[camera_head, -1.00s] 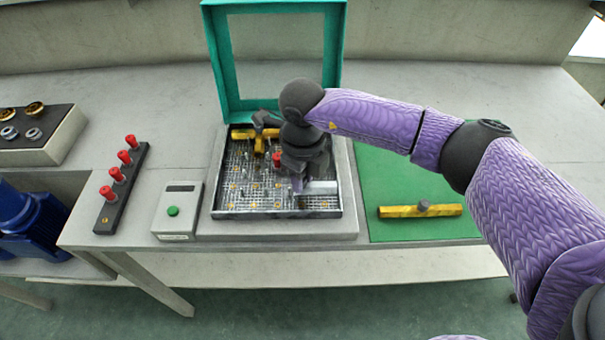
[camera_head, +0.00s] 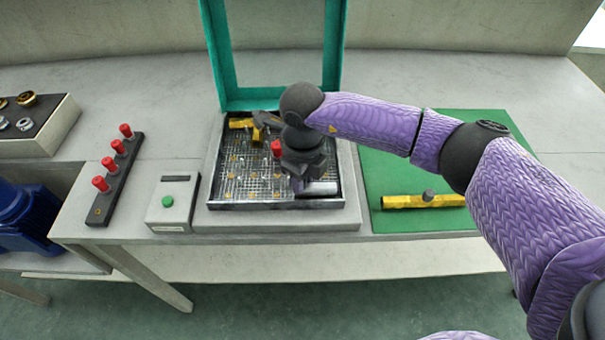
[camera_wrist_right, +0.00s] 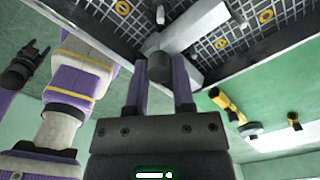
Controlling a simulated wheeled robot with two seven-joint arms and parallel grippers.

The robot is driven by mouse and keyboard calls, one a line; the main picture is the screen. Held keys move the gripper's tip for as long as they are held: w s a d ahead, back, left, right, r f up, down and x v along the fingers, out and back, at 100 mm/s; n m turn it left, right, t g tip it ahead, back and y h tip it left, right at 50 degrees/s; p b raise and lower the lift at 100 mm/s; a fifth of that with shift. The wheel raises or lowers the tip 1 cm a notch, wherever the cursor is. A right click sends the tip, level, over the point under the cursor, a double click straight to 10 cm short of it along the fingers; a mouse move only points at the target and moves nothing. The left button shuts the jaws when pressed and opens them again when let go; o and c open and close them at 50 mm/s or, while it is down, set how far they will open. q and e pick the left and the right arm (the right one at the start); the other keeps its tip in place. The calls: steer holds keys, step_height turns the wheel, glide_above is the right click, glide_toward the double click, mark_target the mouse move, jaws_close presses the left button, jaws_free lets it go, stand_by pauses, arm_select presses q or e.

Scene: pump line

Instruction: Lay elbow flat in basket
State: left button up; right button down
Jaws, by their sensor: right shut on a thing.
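The elbow (camera_wrist_right: 190,28), a light grey pipe piece with a darker round stub, is held in my right gripper (camera_wrist_right: 160,82). Its purple fingers are shut on the stub. In the head view, the elbow's silver barrel (camera_head: 321,188) lies level at the front right of the mesh basket (camera_head: 222,205), close to its front wall. My right gripper (camera_head: 298,186) reaches down beside it, mostly hidden by its own wrist. I cannot tell whether the elbow touches the mesh. My left gripper (camera_wrist_right: 40,50) shows small at the left of the wrist view, fingers apart and empty.
A yellow fitting (camera_head: 257,130) and a red-capped part (camera_head: 276,148) are in the basket. A teal frame (camera_head: 216,55) stands behind it. Another yellow fitting (camera_head: 405,202) lies on the green mat (camera_head: 400,225). A button box (camera_head: 173,205) and red-peg rack (camera_head: 114,170) stand left.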

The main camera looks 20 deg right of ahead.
steer(key=shift+f, duration=0.2)
arm_select(q)
steer(key=shift+f, duration=0.1)
arm_select(e)
steer(key=shift+c, duration=2)
jaws_free()
step_height(320, 180, up, 5)
steer(key=shift+r+p, duration=0.2)
steer(key=shift+p, duration=0.65)
step_height(320, 180, up, 4)
steer(key=shift+r+p, duration=0.15)
steer(key=shift+p, duration=0.25)
arm_select(q)
steer(key=shift+w+d+r, duration=0.1)
steer(key=shift+r, duration=1.15)
arm_select(e)
steer(key=shift+r, duration=0.15)
